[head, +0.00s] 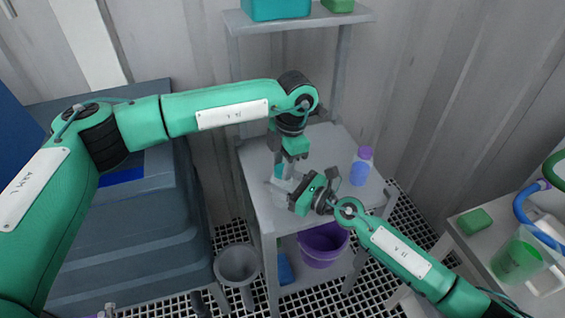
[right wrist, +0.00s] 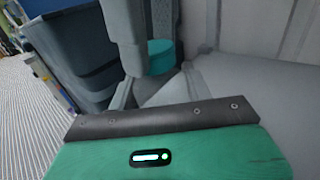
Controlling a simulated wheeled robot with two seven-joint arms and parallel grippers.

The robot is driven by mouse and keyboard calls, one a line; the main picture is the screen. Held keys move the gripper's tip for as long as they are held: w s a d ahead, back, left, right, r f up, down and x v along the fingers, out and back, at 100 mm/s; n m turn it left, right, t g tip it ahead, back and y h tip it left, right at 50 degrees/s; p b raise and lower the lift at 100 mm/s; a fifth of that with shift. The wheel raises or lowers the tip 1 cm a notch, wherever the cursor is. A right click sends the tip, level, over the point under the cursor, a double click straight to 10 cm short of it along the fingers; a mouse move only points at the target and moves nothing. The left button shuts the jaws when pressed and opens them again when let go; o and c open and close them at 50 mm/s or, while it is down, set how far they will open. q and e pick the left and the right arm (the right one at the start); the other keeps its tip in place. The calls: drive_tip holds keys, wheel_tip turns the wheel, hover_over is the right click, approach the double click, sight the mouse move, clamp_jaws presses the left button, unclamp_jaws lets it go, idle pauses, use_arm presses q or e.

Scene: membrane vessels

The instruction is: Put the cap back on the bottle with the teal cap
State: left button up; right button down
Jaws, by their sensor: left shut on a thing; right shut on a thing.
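The teal cap (head: 280,171) is between the fingers of my left gripper (head: 284,168), which points down from above and is shut on it. The cap also shows in the right wrist view (right wrist: 163,57), partly hidden by a grey finger. My right gripper (head: 291,188) comes in from the right and is shut on the pale bottle (head: 280,184), which seems upright over the bench. The bottle's pale shoulder (right wrist: 168,92) shows below the cap in the right wrist view. I cannot tell whether cap and bottle neck touch.
A bottle with a purple cap (head: 362,168) stands on the grey bench (head: 262,212), to the right of both grippers. A purple bucket (head: 322,247) is on the lower shelf. A shelf (head: 300,22) with teal and green boxes is above. A grey funnel-like vessel (head: 237,265) stands in front.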

use_arm(q)
drive_tip(key=m, duration=0.5)
drive_tip(key=shift+m+t, duration=0.3)
drive_tip(key=shift+t, duration=0.1)
drive_tip(key=m, duration=0.5)
drive_tip(key=shift+s+t, duration=0.1)
drive_tip(key=shift+t, duration=0.3)
drive_tip(key=m, duration=0.5)
drive_tip(key=shift+a+t, duration=0.1)
drive_tip(key=shift+t, duration=0.2)
drive_tip(key=m+h, duration=0.1)
drive_tip(key=m, duration=0.3)
drive_tip(key=o, duration=1.1)
drive_tip(key=shift+s, duration=0.1)
drive_tip(key=shift+r, duration=0.1)
drive_tip(key=r, duration=0.4)
drive_tip(key=s+r, duration=0.1)
drive_tip(key=r, duration=0.6)
drive_tip(key=shift+s+d+r, duration=0.3)
drive_tip(key=shift+s+r, duration=0.05)
